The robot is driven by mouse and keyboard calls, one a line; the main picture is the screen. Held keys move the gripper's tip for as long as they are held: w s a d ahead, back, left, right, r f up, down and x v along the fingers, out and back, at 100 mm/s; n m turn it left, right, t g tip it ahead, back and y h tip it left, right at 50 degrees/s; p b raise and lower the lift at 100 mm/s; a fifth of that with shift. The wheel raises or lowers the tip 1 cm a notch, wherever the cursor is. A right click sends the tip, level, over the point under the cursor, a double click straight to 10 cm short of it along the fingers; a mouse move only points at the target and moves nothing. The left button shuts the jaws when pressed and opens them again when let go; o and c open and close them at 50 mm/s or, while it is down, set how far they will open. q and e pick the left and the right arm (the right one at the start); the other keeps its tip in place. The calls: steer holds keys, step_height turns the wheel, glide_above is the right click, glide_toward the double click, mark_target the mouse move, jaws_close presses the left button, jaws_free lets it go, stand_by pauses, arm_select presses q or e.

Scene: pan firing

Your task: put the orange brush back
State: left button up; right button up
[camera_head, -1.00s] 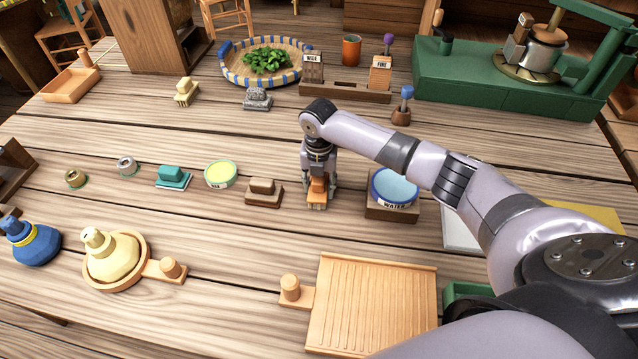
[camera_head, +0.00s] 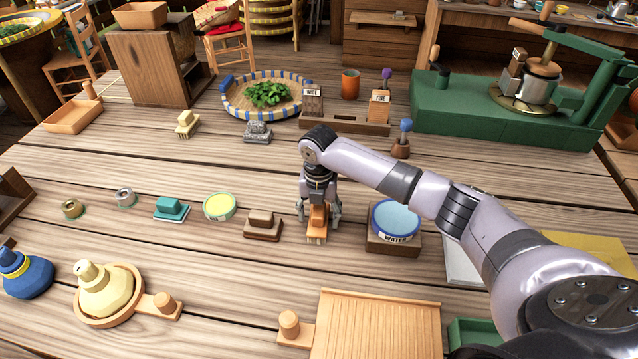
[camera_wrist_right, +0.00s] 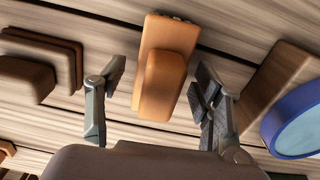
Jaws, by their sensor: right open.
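The orange brush (camera_head: 317,224) stands on the wooden table between the brown brush and the water bowl, its bristles showing at the near side. My right gripper (camera_head: 318,212) is over it, pointing down, with one finger on each side. In the right wrist view the orange brush (camera_wrist_right: 164,70) lies between the two open fingers (camera_wrist_right: 160,88), with a gap on each side. My left gripper is not in view.
A brown brush (camera_head: 263,224) on a base is close on the left. The blue water bowl (camera_head: 396,217) on a wooden stand is close on the right. A ribbed wooden board (camera_head: 376,325) lies in front. The table behind the brush is partly clear.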

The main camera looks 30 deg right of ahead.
mark_target(319, 208)
step_height(319, 208, up, 16)
steer(key=b, duration=0.2)
steer(key=shift+f, duration=0.2)
